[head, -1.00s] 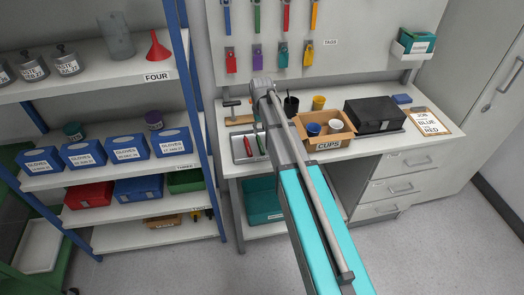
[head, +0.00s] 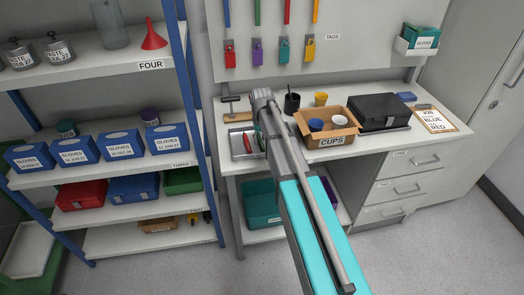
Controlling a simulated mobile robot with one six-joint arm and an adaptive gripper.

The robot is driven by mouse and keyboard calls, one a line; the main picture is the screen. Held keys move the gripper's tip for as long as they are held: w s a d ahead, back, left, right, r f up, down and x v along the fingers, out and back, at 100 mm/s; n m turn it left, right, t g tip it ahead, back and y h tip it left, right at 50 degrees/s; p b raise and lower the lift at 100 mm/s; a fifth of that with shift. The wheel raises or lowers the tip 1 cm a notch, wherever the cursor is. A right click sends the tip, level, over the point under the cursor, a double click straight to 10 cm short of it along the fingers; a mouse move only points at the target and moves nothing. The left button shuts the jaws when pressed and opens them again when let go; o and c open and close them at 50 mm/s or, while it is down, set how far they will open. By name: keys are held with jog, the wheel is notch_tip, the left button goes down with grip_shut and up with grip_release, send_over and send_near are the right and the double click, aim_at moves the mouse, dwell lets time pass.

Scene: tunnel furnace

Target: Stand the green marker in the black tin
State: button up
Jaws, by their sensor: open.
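The black tin (head: 292,102) stands upright at the back of the white workbench, just right of my arm's far end. A shallow grey tray (head: 236,152) lies near the bench's front left. A red marker (head: 247,143) lies in it, and a small green piece, perhaps the green marker (head: 260,141), shows beside my arm at the tray's right side. My arm covers part of that area. My arm reaches over the bench, and my gripper is hidden behind its links.
A cardboard CUPS box (head: 333,142) holds a blue and a white cup. A yellow cup (head: 321,99), a black case (head: 378,112) and a clipboard (head: 434,120) share the bench. A hammer (head: 231,101) lies behind the tray. Blue-posted shelving (head: 190,110) stands left.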

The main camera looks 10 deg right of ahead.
aim_at(262, 144)
jog(key=shift+f+b, duration=0.55)
jog(key=shift+f, duration=0.25)
jog(key=shift+f+b, duration=0.5)
jog(key=shift+f, duration=0.15)
jog(key=shift+c, duration=0.5)
grip_shut()
jog(key=shift+r, duration=0.2)
notch_tip(262, 144, up, 12)
jog(key=p, duration=1.2)
jog(key=shift+f, duration=0.1)
